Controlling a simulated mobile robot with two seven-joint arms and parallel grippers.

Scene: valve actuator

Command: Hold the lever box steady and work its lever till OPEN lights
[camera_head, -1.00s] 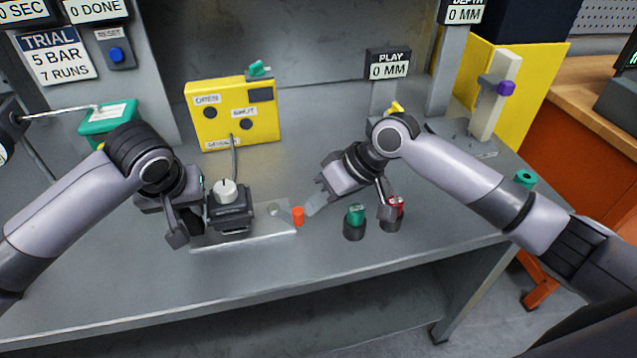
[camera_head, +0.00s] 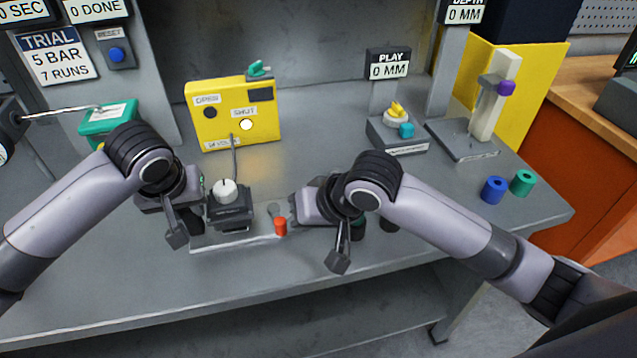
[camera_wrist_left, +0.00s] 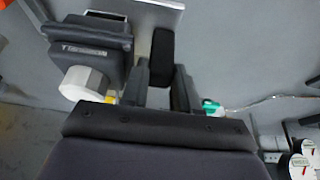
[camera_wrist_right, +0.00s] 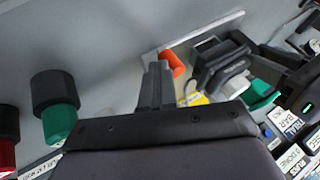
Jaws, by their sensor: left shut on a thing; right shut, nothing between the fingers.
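The lever box (camera_head: 231,208) is dark with a white knob (camera_head: 224,190) and sits on a pale baseplate (camera_head: 240,240). Its lever ends in an orange tip (camera_head: 280,227) at the right; the tip shows in the right wrist view (camera_wrist_right: 172,63). My left gripper (camera_head: 192,215) is at the box's left side, shut on a dark upright part (camera_wrist_left: 162,55) that seems to belong to it. My right gripper (camera_head: 293,207) is shut and empty, its fingertips close beside the orange tip; contact is unclear. On the yellow panel (camera_head: 215,130), the SHUT lamp (camera_head: 246,125) glows white and the OPEN lamp (camera_head: 209,112) is dark.
Green-topped (camera_wrist_right: 58,120) and red-topped (camera_wrist_right: 7,150) plugs stand near my right gripper, mostly hidden by my arm in the head view. Blue (camera_head: 494,190) and green (camera_head: 523,183) cylinders stand at the right. A cable runs from box to panel.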

